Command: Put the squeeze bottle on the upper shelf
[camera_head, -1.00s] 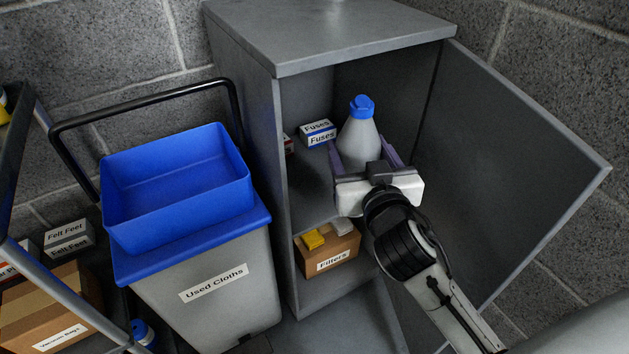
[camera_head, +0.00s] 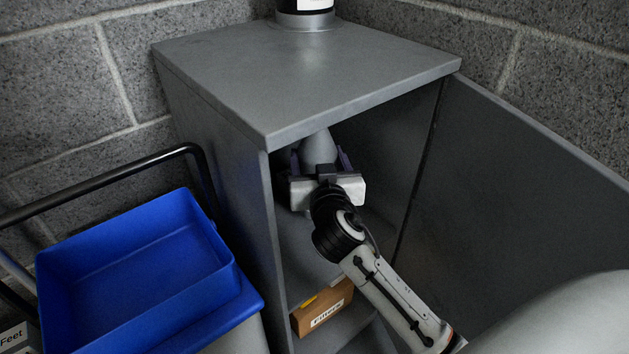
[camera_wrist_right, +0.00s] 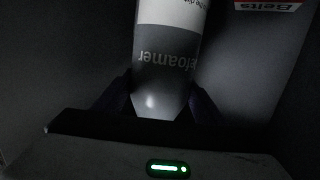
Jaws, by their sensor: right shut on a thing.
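The grey squeeze bottle (camera_head: 318,146) is inside the open grey cabinet (camera_head: 222,150), just under its top panel. Its upper part is hidden behind the top panel's front edge. My right gripper (camera_head: 320,162) is shut on it, with a finger on each side. In the right wrist view the bottle (camera_wrist_right: 165,75) stands between the fingers (camera_wrist_right: 165,100), its "efoamer" lettering upside down. I cannot tell whether its base touches a shelf. My left gripper is not in view.
The cabinet door (camera_head: 510,190) stands open on the right. A "Filters" box (camera_head: 322,308) sits lower in the cabinet. A "Belts" box (camera_wrist_right: 268,5) shows in the wrist view. A blue tray (camera_head: 135,270) is at left, and a container (camera_head: 305,12) stands on the cabinet.

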